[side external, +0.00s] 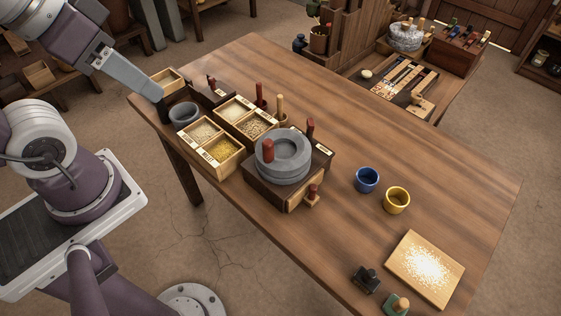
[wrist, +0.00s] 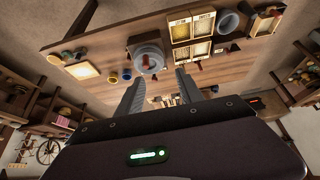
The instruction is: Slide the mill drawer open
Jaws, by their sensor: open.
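The mill, a grey round stone (side external: 282,158) with a red-brown upright handle, sits on a dark wooden base (side external: 268,192) near the table's near edge. A small wooden piece with a red-brown knob (side external: 313,192) sticks out at the base's right corner and looks like the drawer's front. How far the drawer is out I cannot tell. The mill also shows in the wrist view (wrist: 149,56), small and distant. My gripper (side external: 164,112) is at the table's far left end, beside a blue-grey bowl (side external: 184,114), well away from the mill. Its fingers are apart and empty in the wrist view (wrist: 160,74).
Grain boxes (side external: 222,168) and several upright pegs stand between my gripper and the mill. A small wooden box (side external: 167,80) is by the gripper. A blue cup (side external: 367,180) and yellow cup (side external: 397,200) stand right of the mill. The table's far middle is clear.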

